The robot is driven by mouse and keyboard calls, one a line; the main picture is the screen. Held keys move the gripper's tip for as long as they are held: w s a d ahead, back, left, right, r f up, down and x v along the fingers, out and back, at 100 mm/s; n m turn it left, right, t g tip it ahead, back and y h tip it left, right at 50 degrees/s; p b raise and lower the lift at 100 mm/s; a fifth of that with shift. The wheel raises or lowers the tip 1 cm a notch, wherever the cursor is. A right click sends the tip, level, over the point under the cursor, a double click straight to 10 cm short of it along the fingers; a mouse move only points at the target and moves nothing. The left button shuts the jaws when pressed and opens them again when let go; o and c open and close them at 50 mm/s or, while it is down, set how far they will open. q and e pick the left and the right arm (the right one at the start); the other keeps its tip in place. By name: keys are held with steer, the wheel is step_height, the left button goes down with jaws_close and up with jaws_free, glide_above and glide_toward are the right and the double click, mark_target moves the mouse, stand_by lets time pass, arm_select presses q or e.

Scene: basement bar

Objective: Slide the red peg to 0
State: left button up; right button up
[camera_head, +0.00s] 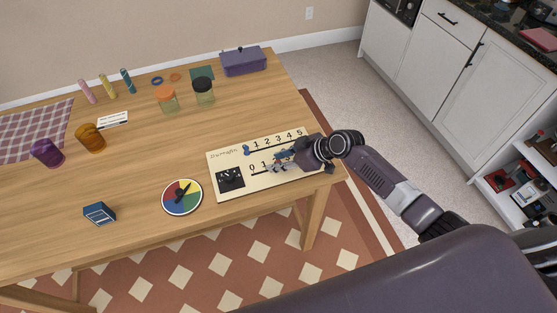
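A cream board (262,186) lies near the table's right front edge. A blue peg (246,150) is at the left end of the upper slot. My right gripper (277,163) reaches in from the right, low over the lower slot, just right of its 0 and 1. It covers the rest of that row. My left gripper is out of view.
A coloured spinner disc (182,197) and a blue box (99,213) lie left of the board. Two jars (204,92), purple and orange cups (90,138), and a purple lidded box (243,62) stand farther back. The table middle is mostly clear.

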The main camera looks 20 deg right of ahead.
jaws_close()
stand_by(0.3)
steer(key=a+p, duration=0.1)
steer(key=a, duration=0.7)
steer(key=shift+s+a, duration=0.2)
jaws_free()
steer(key=shift+a, duration=0.1)
